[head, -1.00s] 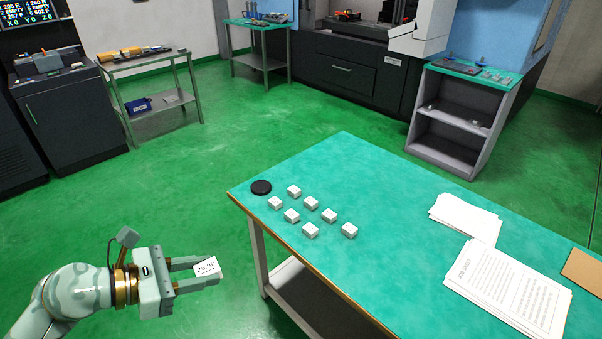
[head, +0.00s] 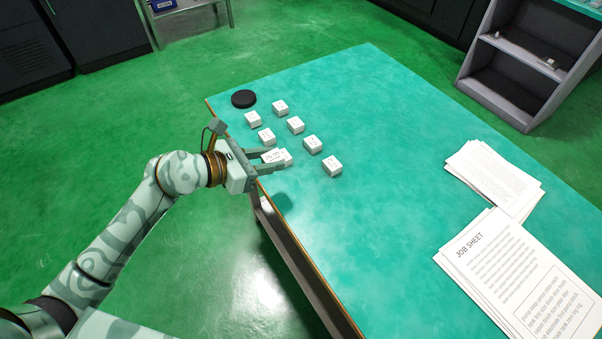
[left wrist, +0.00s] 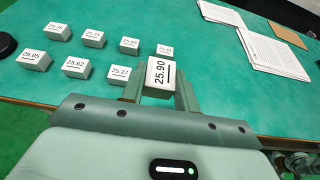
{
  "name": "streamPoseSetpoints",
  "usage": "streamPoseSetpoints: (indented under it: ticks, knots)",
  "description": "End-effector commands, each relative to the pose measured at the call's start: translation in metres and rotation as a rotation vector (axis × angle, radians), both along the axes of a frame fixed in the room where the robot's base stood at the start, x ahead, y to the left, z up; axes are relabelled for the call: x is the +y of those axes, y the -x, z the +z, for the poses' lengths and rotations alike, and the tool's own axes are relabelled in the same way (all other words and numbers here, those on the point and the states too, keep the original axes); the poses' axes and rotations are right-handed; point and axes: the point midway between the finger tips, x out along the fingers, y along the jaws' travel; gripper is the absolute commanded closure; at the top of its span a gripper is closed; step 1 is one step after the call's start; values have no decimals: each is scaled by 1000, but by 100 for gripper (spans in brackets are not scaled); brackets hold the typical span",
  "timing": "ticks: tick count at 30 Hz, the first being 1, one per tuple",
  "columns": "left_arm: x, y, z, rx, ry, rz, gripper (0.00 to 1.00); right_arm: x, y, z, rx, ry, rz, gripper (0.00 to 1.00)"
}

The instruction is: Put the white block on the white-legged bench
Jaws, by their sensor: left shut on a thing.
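My left gripper (head: 268,161) is shut on a white block (head: 270,156) marked 25.90. The held block (left wrist: 160,78) shows between the two fingers in the left wrist view. The gripper is at the left edge of the white-legged bench (head: 400,200), which has a teal top. The held block overlaps a standing white block (head: 286,158) in the head view; I cannot tell if they touch. In the left wrist view the block marked 25.27 (left wrist: 118,75) is just left of the fingers. My right gripper is not in view.
Several similar marked blocks, such as one at the front right (head: 331,166), stand in two rows on the bench. A black disc (head: 243,98) lies at its far left corner. Papers (head: 505,270) cover the right side. The bench middle is clear.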

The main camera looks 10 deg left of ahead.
Motion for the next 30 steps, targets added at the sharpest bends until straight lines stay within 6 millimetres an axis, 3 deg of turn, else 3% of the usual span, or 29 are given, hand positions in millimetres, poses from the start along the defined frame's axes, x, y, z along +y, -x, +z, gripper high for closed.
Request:
streamPoseSetpoints:
  ticks: [2, 9, 17, 22, 30]
  knots:
    - [-17, -8, -10, 0, 5, -1, 98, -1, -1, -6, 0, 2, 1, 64]
    - [-42, -21, -50, 4, 1, 0, 98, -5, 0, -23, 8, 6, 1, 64]
    - [-54, -27, -65, 2, 2, 0, 98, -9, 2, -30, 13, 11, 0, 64]
    - [-56, -28, -97, 7, 3, 2, 98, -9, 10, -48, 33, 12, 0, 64]
    - [-56, -28, -96, 0, 0, 0, 98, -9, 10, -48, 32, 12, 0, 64]
